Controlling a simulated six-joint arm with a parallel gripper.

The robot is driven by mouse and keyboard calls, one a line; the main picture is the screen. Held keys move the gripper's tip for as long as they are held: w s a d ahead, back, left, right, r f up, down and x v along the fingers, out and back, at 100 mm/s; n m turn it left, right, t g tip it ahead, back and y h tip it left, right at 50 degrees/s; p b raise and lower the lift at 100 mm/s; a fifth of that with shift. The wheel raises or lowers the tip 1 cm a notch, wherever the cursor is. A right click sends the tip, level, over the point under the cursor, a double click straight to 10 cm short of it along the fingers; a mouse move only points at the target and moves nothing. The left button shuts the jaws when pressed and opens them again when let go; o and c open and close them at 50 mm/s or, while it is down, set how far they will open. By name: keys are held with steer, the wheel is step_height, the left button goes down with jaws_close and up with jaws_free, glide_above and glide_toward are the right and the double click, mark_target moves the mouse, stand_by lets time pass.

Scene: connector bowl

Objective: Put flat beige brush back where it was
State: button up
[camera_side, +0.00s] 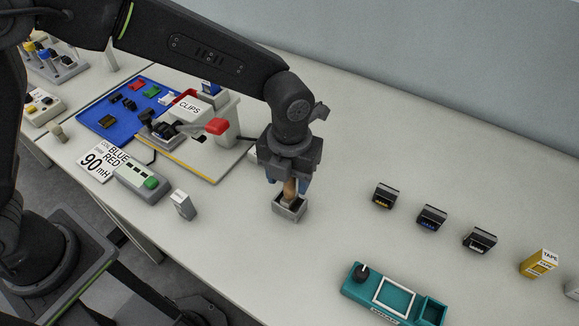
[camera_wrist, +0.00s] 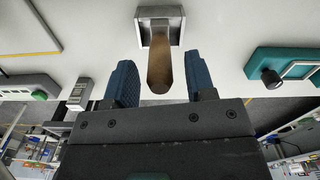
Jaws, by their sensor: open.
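The flat beige brush (camera_side: 290,190) stands in a small grey square holder (camera_side: 289,213), its brown handle pointing up. In the wrist view the brush handle (camera_wrist: 160,68) rises toward me from the grey holder (camera_wrist: 148,15); its lower end is inside the holder. My gripper (camera_side: 288,183) is directly above the holder. It is open, with one blue finger on each side of the handle. In the wrist view the fingers of my gripper (camera_wrist: 158,84) show gaps on both sides of the handle.
A small white-grey block (camera_side: 183,205) and a grey device with a green button (camera_side: 140,182) are to the left. A CLIPS station (camera_side: 200,115) stands behind. Several dark connectors (camera_side: 432,217) and a teal tray (camera_side: 392,295) are to the right. The table around the holder is clear.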

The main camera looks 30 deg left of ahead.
step_height(320, 180, up, 13)
stand_by(0.4)
steer(key=shift+a+r, duration=0.1)
steer(key=shift+r, duration=0.05)
steer(key=s+a+r+n+t, duration=0.25)
steer(key=s+a+n, duration=0.25)
steer(key=a+n, duration=0.5)
steer(key=s+a+r+n+t, duration=0.1)
steer(key=s+a+r+n, duration=0.25)
steer(key=a+n, duration=0.75)
steer(key=s+a+f+n+t, duration=0.2)
steer(key=s+n, duration=0.5)
steer(key=n, duration=0.6)
steer(key=shift+a+f, duration=0.25)
steer(key=shift+f, duration=0.3)
